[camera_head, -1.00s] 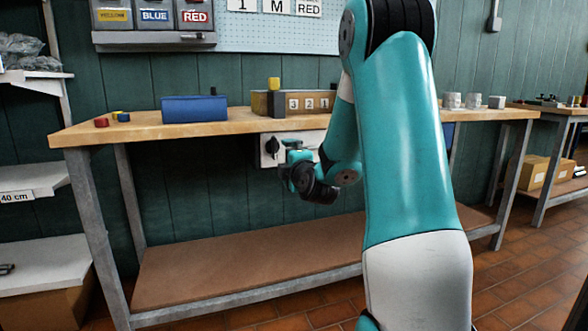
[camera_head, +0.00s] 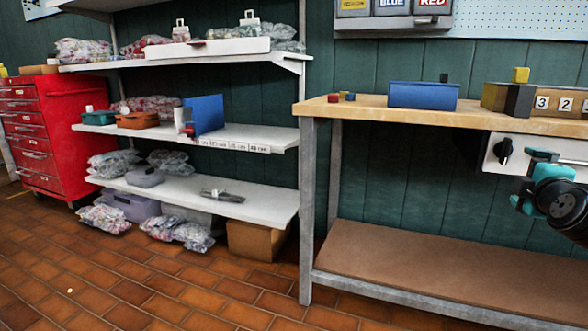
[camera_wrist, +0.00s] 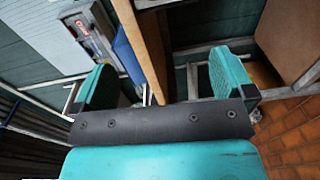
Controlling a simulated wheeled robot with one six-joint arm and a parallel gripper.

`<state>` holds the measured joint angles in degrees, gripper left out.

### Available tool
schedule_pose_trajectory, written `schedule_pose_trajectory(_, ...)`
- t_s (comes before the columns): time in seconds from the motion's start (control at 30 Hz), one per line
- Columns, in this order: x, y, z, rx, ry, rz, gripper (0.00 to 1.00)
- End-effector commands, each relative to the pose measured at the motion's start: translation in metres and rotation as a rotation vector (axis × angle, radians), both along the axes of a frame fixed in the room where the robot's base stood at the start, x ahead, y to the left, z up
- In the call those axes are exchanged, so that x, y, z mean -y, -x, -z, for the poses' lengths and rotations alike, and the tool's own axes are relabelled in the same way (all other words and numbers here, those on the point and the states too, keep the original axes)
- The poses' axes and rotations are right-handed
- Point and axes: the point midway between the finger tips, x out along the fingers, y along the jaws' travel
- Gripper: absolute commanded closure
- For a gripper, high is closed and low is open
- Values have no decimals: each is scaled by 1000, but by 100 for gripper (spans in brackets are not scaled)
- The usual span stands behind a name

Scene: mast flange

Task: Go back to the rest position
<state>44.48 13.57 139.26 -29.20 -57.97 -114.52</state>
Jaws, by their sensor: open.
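My gripper (camera_head: 535,180) shows at the right edge of the head view, in front of the workbench (camera_head: 395,106) and below its top, near a white panel with a black knob (camera_head: 503,150). In the wrist view my gripper (camera_wrist: 165,85) has its two teal fingers wide apart, with nothing between them close by. The bench's wooden edge (camera_wrist: 142,45) runs beyond the fingers. Most of my arm is outside the head view.
A blue bin (camera_head: 423,96), small coloured blocks (camera_head: 340,97) and a wooden block with numbers (camera_head: 508,100) stand on the bench. A white shelf unit (camera_head: 262,204) and a red drawer cabinet (camera_head: 55,135) stand left.

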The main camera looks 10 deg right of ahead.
Motion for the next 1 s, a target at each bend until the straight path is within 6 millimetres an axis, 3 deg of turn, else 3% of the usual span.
schedule_pose_trajectory(0.13, -70, -25, 4, -31, -235, -185, 0)
schedule_pose_trajectory(0.27, -171, -32, 14, -164, -589, -382, 0)
schedule_pose_trajectory(0.3, -203, -27, 18, -228, -700, -424, 0)
schedule_pose_trajectory(0.37, -249, -13, 23, -342, -860, -464, 0)
schedule_pose_trajectory(0.4, -278, 1, 27, -427, -958, -474, 0)
schedule_pose_trajectory(0.5, -336, 44, 35, -653, -1158, -438, 0)
schedule_pose_trajectory(0.6, -374, 91, 41, -858, -1281, -340, 0)
schedule_pose_trajectory(0.7, -396, 137, 44, -1030, -1341, -206, 0)
schedule_pose_trajectory(0.9, -409, 220, 43, -1263, -1333, 110, 0)
schedule_pose_trajectory(1.0, -408, 216, 9, -1255, -1343, 120, 0)
